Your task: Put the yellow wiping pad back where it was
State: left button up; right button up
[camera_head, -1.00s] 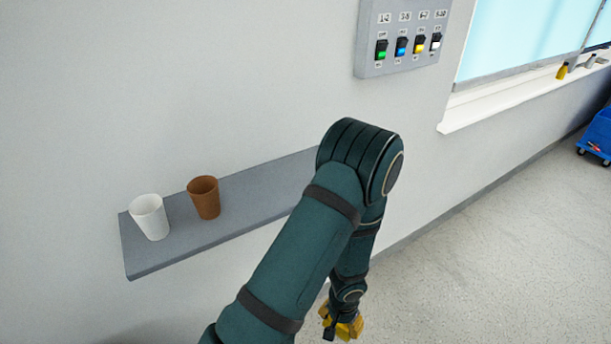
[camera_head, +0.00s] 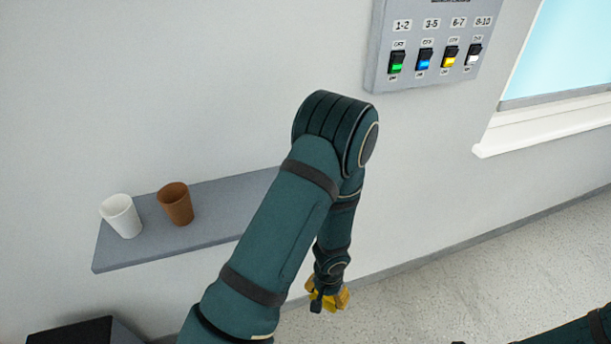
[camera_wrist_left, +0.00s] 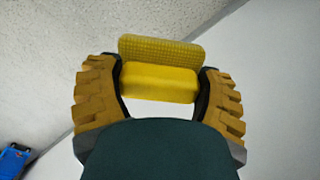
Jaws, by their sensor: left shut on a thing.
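The yellow wiping pad (camera_wrist_left: 160,82) shows in the left wrist view, with a textured face and a smoother, brighter side. It sits between the two yellow-brown fingers of my left gripper (camera_wrist_left: 160,86), which is shut on it at both ends. In the head view my left gripper (camera_head: 328,298) hangs down at the end of its arm, above the floor and to the right of the shelf. There the pad is hard to tell apart from the fingers. My right gripper is not in view.
A grey wall shelf (camera_head: 215,222) carries a white cup (camera_head: 122,216) and a brown cup (camera_head: 176,204); my left arm covers its right end. A switch panel (camera_head: 424,78) and a window sill (camera_head: 550,128) are on the wall. A dark box (camera_head: 75,333) is at lower left.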

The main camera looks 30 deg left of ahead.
pick_arm(q)
notch_tip(320, 180, up, 8)
jog(key=p, duration=0.6)
jog(key=shift+w+r+p, duration=0.15)
jog(key=shift+r+p, duration=0.1)
jog(key=shift+p, duration=0.1)
jog(key=shift+f+b, duration=0.45)
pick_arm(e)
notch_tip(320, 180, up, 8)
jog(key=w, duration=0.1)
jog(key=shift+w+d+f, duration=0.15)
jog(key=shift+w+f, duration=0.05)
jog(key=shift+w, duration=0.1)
